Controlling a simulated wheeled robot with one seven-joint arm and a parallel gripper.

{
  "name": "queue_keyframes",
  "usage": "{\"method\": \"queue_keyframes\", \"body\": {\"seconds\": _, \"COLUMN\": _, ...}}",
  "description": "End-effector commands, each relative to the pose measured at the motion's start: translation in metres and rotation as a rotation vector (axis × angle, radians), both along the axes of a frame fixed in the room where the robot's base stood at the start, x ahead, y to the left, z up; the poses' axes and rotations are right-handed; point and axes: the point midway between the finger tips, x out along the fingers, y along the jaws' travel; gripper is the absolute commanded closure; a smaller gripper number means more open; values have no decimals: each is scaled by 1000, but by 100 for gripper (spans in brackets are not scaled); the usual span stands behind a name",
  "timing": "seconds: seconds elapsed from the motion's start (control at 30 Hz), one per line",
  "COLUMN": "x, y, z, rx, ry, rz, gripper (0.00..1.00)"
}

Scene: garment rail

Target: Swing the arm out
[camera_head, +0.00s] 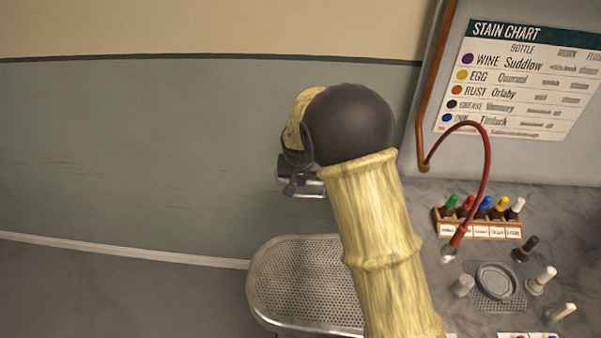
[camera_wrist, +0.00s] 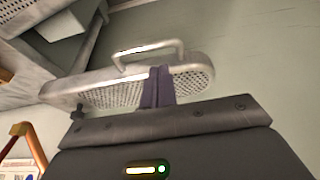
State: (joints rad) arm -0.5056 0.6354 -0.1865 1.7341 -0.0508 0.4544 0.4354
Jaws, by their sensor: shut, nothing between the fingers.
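The swing arm (camera_wrist: 195,78) is a narrow, pale metal piece with a perforated face and a bar handle (camera_wrist: 148,47). It spans the middle of the wrist view. In the head view only a small metal part of it (camera_head: 313,188) shows beside my gripper; my own arm hides the rest. My gripper (camera_wrist: 157,72) is shut and empty, its dark fingers together in front of the perforated face, just below the handle bar. I cannot tell whether they touch it. In the head view my gripper (camera_head: 292,188) is at the left of my wrist, above the larger perforated board (camera_head: 290,285).
A stain chart (camera_head: 515,80) hangs on the wall. The left side is clear to the wall.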

Motion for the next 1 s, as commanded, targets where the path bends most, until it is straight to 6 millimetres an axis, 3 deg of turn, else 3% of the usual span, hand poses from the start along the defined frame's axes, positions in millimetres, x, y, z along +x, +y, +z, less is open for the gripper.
{"method": "queue_keyframes", "body": {"seconds": 0.1, "x": 7, "y": -1, "z": -19, "rx": -1, "ry": 3, "rz": -2, "gripper": 100}}
{"method": "queue_keyframes", "body": {"seconds": 0.3, "x": 14, "y": 0, "z": -38, "rx": 0, "ry": 1, "rz": 0, "gripper": 100}}
{"method": "queue_keyframes", "body": {"seconds": 1.0, "x": 7, "y": -4, "z": -42, "rx": 0, "ry": 0, "rz": 41, "gripper": 100}}
